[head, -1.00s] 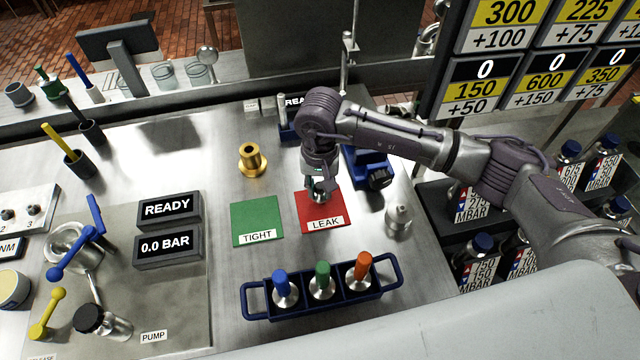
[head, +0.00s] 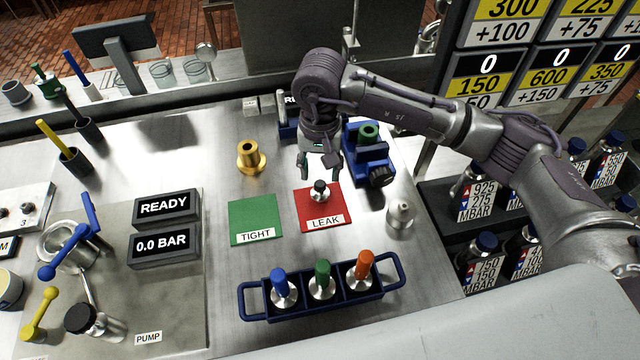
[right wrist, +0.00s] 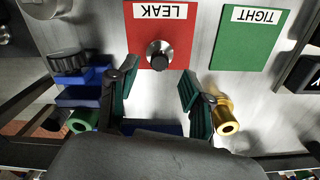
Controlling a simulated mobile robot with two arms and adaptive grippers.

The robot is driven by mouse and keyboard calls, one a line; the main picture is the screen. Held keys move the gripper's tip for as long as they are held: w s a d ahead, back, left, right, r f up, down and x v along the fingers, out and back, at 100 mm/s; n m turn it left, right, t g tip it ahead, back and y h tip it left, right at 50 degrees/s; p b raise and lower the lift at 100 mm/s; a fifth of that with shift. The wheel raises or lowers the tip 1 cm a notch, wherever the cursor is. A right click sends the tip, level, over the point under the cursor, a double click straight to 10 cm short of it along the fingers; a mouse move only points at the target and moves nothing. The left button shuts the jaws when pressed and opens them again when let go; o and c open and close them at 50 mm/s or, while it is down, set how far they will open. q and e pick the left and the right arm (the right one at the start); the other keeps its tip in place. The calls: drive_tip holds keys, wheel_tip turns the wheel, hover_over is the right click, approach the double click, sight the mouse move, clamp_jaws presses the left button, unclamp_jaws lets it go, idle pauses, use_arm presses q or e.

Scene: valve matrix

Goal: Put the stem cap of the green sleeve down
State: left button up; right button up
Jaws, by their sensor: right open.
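The stem cap (head: 319,190), a small silver piece with a black knob, stands upright on the red LEAK mat (head: 334,206). It also shows in the right wrist view (right wrist: 159,55) on the red mat. My right gripper (head: 320,173) is open and empty, just behind and above the cap, with its fingers clear of it. In the right wrist view its two fingers (right wrist: 158,82) are spread wide. The green sleeve (head: 368,133) sits in the blue vise (head: 362,158) to the right of the gripper; it shows in the right wrist view too (right wrist: 82,121). My left gripper is not in view.
The green TIGHT mat (head: 255,215) is bare, left of the red one. A brass fitting (head: 250,158) stands behind it. A silver cone-shaped piece (head: 400,216) stands right of the red mat. A blue rack (head: 322,303) with blue-, green- and orange-handled pieces is in front.

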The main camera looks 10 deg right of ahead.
sight(320, 184)
wheel_tip(320, 184, up, 7)
drive_tip(key=b, duration=0.1)
drive_tip(key=shift+f+b, duration=0.2)
drive_tip(key=shift+b, duration=0.1)
